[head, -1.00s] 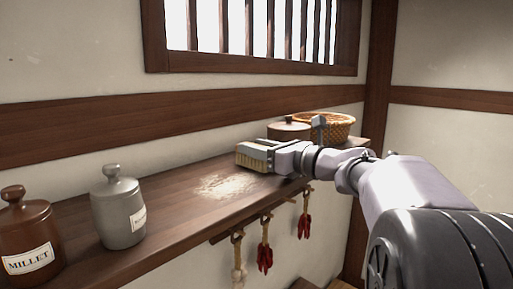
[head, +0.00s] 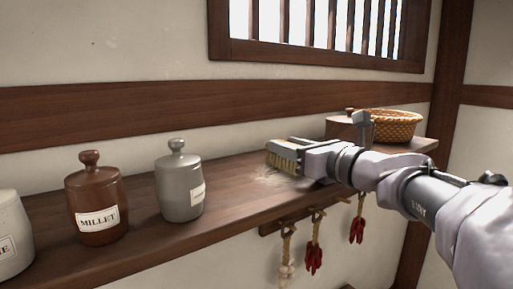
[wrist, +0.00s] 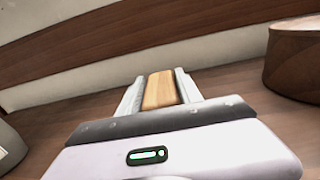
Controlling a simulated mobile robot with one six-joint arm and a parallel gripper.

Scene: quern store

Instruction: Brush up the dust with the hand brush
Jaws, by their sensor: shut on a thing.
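The hand brush (head: 284,158) has pale bristles pointing down and sits over the dusty part of the shelf. My gripper (head: 300,150) is shut on it. In the wrist view the brush's wooden back (wrist: 160,92) lies between the two fingers. The dust (head: 268,179) is a pale patch on the dark wooden shelf (head: 235,200), just below and left of the bristles, partly hidden by the brush. I cannot tell whether the bristles touch the wood.
A grey jar (head: 180,187), a brown millet jar (head: 97,205) and a pale jar (head: 12,240) stand left. A round wooden box (head: 343,128) and a wicker basket (head: 393,126) stand right. Red bundles (head: 314,258) hang below the front edge.

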